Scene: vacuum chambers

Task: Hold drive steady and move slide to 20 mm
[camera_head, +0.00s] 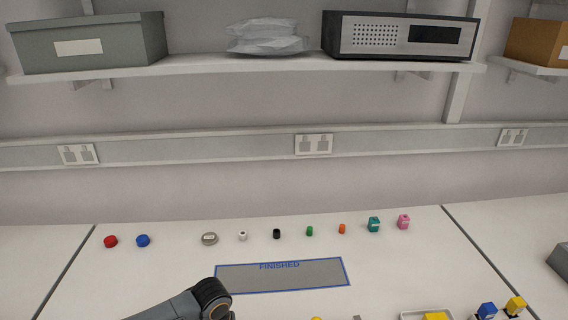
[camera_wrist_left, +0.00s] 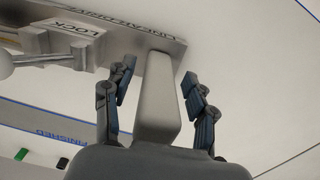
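In the left wrist view a metal plate marked LINEAR DRIVE (camera_wrist_left: 120,45) runs across the top. A block marked LOCK (camera_wrist_left: 72,40) sits on it, with a rod and a pale rounded knob (camera_wrist_left: 6,64) to its left. A pale grey bar (camera_wrist_left: 156,105) extends from the plate down the picture. My left gripper (camera_wrist_left: 159,74) is open, one finger on each side of this bar, with visible gaps. In the head view only part of my left arm shows at the bottom; the drive is out of frame there. My right gripper is in neither view. No millimetre scale is readable.
A blue-edged FINISHED mat (camera_head: 282,277) lies empty on the bench. A tray (camera_head: 408,316) and yellow-topped parts are at front right. A shelf (camera_head: 250,66) hangs above.

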